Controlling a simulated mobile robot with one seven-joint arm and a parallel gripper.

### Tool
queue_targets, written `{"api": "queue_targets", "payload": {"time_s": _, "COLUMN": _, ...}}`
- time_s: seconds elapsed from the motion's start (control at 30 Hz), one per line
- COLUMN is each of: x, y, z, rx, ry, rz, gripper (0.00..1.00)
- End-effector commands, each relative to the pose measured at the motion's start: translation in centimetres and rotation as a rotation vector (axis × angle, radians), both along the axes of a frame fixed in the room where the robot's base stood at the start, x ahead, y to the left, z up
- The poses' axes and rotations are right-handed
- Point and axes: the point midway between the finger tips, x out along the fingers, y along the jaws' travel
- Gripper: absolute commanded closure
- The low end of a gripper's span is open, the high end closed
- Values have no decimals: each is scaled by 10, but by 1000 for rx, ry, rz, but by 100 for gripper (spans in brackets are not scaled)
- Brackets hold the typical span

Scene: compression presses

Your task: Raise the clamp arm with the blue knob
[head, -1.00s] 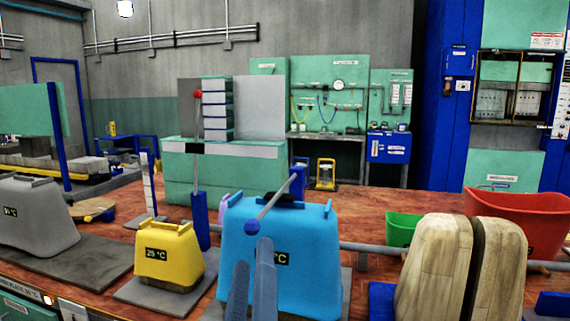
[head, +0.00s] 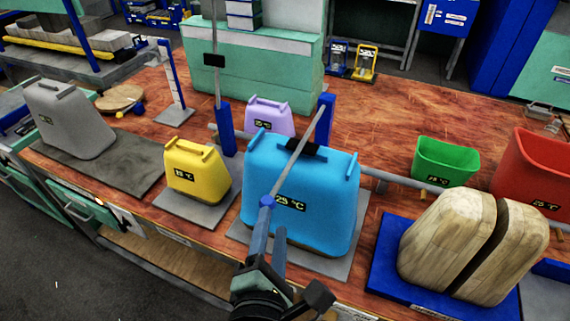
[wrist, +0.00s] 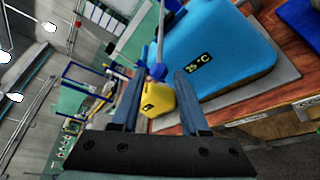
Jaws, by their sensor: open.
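The clamp arm (head: 293,158) is a thin grey rod that slopes down toward me from a blue post (head: 326,118), over a blue container (head: 310,215) labelled 25 °C. A black pad on the rod lies at the container's top. The blue knob (head: 267,201) is at the rod's low near end, in front of the container. My gripper (head: 271,221) is open, with its fingertips right at the knob. In the wrist view the knob (wrist: 157,72) appears between the two open fingertips (wrist: 160,74). I cannot tell whether a finger touches it.
A yellow container (head: 195,173) stands to the left, with an upright rod (head: 216,85) behind it. A purple container (head: 270,118) stands behind. Wooden blocks (head: 440,245) on a blue base, a green bin (head: 447,160) and a red bin (head: 540,178) are to the right.

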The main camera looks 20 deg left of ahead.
Motion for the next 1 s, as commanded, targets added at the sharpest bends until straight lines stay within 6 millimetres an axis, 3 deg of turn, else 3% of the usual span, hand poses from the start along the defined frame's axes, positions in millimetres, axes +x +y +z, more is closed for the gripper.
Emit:
{"api": "queue_targets", "payload": {"time_s": 0.6, "x": 96, "y": 29, "z": -20, "rx": 4, "ry": -2, "rz": -1, "gripper": 55}}
{"api": "queue_targets", "payload": {"time_s": 1.0, "x": 116, "y": 35, "z": -26, "rx": 5, "ry": -1, "rz": -2, "gripper": 55}}
